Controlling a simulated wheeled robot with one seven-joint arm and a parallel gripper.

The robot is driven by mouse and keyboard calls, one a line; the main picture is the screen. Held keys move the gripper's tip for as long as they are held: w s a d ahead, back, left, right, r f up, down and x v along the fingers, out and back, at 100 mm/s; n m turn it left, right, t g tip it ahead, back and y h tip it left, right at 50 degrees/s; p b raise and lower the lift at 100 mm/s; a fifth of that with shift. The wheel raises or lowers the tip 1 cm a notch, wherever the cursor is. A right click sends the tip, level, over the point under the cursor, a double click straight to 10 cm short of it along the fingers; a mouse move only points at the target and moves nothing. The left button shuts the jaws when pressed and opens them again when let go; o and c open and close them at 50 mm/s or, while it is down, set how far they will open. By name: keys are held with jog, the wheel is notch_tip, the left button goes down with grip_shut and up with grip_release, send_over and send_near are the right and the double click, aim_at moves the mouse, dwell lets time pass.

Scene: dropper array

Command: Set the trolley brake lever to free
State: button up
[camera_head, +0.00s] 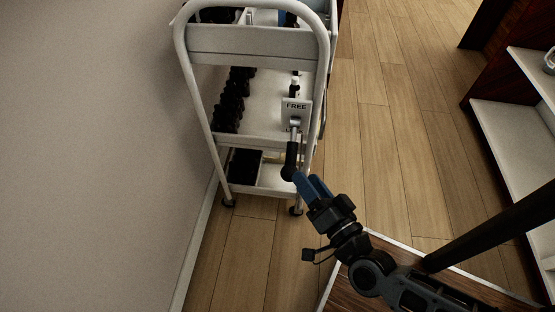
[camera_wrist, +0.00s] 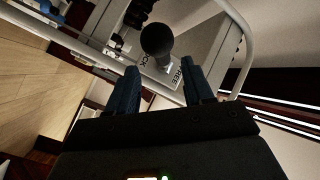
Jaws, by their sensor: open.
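The white trolley (camera_head: 262,47) stands by the wall. Its brake lever (camera_head: 291,160) has a black handle on a metallic pivot and hangs downward, away from the word FREE on the upper part of its pale plate (camera_head: 288,113). My gripper (camera_head: 308,180) is open, its blue fingers close to the lever's lower end. In the wrist view the lever's round black knob (camera_wrist: 157,38) appears just beyond and between the open fingertips (camera_wrist: 160,73). I cannot tell whether they touch it. The plate (camera_wrist: 186,75) there shows FREE and a partly hidden word ending in "CK".
Dark items (camera_head: 232,100) line the trolley's middle shelf. The wall (camera_head: 100,130) is close on the left. A wood-topped surface with a pale edge (camera_head: 395,246) lies below my arm, and a shelf unit (camera_head: 510,135) stands at right. The wooden floor (camera_head: 400,130) between is clear.

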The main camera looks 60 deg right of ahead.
aim_at(295, 166)
jog(key=shift+w+d, duration=0.15)
jog(key=shift+w, duration=0.2)
jog(key=shift+b+x, duration=0.5)
jog(key=shift+x, duration=3)
jog(key=shift+c, duration=0.4)
grip_shut()
